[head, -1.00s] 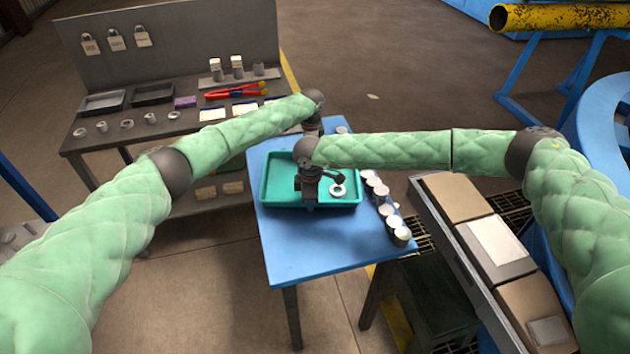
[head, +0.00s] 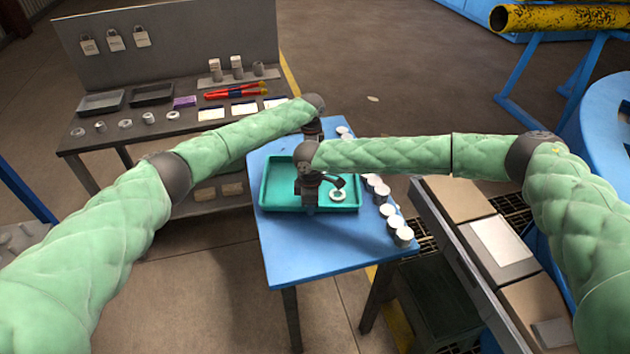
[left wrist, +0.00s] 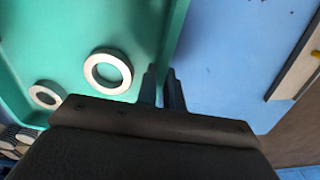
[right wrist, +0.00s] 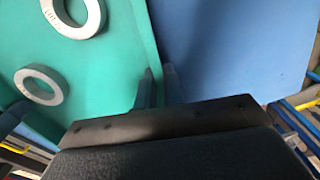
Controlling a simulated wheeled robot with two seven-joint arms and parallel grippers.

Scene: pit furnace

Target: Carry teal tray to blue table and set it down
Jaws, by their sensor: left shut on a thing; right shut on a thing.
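The teal tray (head: 276,186) is over the blue table (head: 315,250) and looks level. I cannot tell whether it rests on the top or hangs just above it. My right gripper (head: 310,205) is shut on its near wall; the right wrist view shows the wall between the fingers (right wrist: 160,84). My left gripper (head: 314,138) is at the far wall, its fingertips hidden in the head view. In the left wrist view its fingers (left wrist: 161,84) are shut on the tray wall. A pale metal ring (head: 338,195) lies inside; the wrist views show two rings.
Several white-topped cylinders (head: 391,222) stand along the blue table's right edge, close to the tray. A grey workbench (head: 90,138) with small parts stands at the back left. A conveyor with boxes (head: 500,240) is at the right. The table's near part is clear.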

